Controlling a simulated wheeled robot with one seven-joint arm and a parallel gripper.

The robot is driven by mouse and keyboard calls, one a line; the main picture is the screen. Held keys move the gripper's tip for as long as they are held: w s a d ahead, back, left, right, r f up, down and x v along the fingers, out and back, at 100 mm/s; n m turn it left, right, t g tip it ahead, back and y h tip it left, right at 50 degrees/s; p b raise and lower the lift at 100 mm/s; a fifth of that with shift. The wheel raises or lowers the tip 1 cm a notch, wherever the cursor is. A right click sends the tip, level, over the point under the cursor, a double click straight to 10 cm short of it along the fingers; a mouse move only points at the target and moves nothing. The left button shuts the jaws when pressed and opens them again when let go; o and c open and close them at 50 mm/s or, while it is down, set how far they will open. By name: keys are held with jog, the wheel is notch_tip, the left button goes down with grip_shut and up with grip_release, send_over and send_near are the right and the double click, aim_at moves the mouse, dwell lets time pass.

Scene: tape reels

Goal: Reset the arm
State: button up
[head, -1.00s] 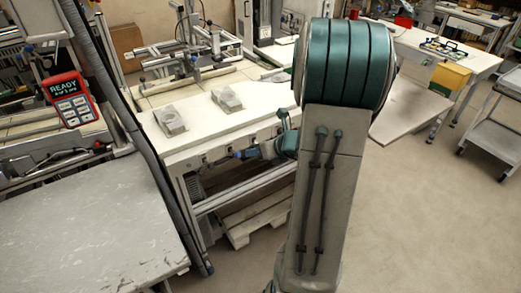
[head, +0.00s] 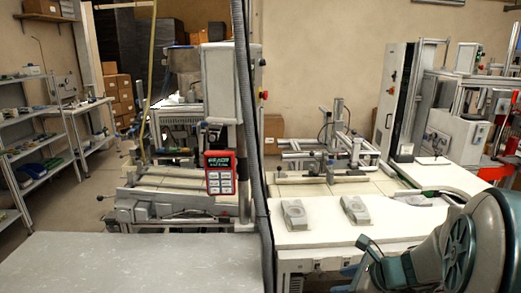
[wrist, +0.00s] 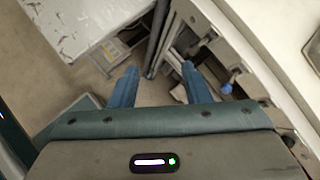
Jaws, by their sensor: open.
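My gripper (wrist: 160,68) is open and empty in the wrist view, its two blue fingers apart over the gap between a worn grey tabletop (wrist: 75,22) and a pale workbench edge (wrist: 255,40). In the head view my arm is folded low at the bottom right, in front of the white workbench (head: 310,238). Part of the gripper end shows there at the bench's front side, but its fingers are hard to make out. Two grey blocks with rounded recesses, a left one (head: 294,213) and a right one (head: 358,209), lie on the white bench top.
A grey table (head: 130,262) fills the lower left. A red panel reading READY (head: 220,173) hangs beside a dark vertical cable (head: 252,120). A metal frame fixture (head: 330,155) stands behind the blocks. Shelves (head: 45,150) stand at far left, with open floor beside them.

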jog(key=s+a+r+n+g+h, duration=0.1)
jog(key=s+a+r+n+h, duration=0.1)
jog(key=s+n, duration=0.6)
jog(key=s+a+r+n+g+h, duration=0.2)
jog(key=s+n, duration=0.6)
jog(key=n, duration=0.8)
jog(key=shift+a+r+n+h, duration=0.3)
jog(key=shift+a+r+h, duration=0.4)
jog(key=shift+a+h, duration=0.35)
jog(key=shift+a, duration=0.1)
jog(key=c, duration=0.9)
jog(key=shift+d, duration=0.2)
grip_shut()
